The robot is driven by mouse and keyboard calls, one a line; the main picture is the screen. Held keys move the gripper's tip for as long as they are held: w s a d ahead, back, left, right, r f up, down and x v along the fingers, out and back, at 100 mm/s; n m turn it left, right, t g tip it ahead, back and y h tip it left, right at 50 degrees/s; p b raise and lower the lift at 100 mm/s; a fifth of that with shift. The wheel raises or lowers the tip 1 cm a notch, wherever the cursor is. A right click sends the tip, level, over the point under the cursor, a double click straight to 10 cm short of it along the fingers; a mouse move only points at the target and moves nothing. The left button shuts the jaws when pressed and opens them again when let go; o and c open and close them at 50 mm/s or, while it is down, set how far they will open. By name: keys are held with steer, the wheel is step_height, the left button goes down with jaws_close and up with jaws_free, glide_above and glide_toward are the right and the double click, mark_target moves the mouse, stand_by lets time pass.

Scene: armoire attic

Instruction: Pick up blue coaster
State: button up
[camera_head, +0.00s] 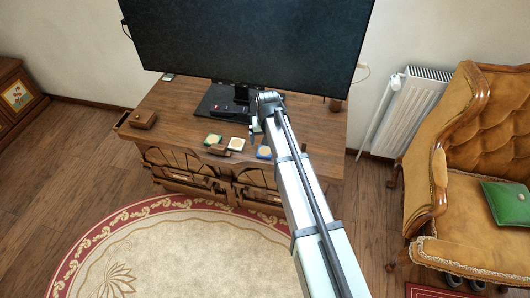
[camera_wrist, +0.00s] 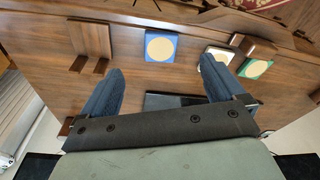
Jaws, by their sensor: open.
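The blue coaster (camera_head: 264,152), a blue square with a cream round centre, lies flat near the front edge of the wooden cabinet top, just left of my arm. In the wrist view the blue coaster (camera_wrist: 148,53) shows whole, slightly beyond and between my fingertips. My gripper (camera_wrist: 161,66) is open, its two blue-grey fingers wide apart with nothing between them. In the head view the gripper (camera_head: 256,125) is partly hidden by my arm, over the cabinet top behind the coaster.
A white coaster (camera_head: 236,144) and a green coaster (camera_head: 213,140) lie to the left, with a small brown block (camera_head: 219,150) in front. A wooden piece (camera_wrist: 88,42) stands beside the blue coaster. A large screen (camera_head: 245,40) on a black base stands behind.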

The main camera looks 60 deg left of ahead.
steer(key=w+a+r, duration=0.2)
steer(key=a+r, duration=0.1)
steer(key=a, duration=0.3)
steer(key=m+h, duration=0.2)
steer(key=m, duration=0.1)
glide_above(265, 151)
steer(key=shift+g, duration=0.3)
steer(key=f, duration=0.9)
steer(key=shift+a+f, duration=0.2)
steer(key=shift+a, duration=0.15)
steer(key=shift+d+f, duration=0.15)
steer(key=shift+f, duration=1.15)
steer(key=shift+d+f, duration=0.15)
steer(key=shift+f, duration=1.15)
steer(key=shift+c, duration=0.3)
steer(key=c, duration=1.1)
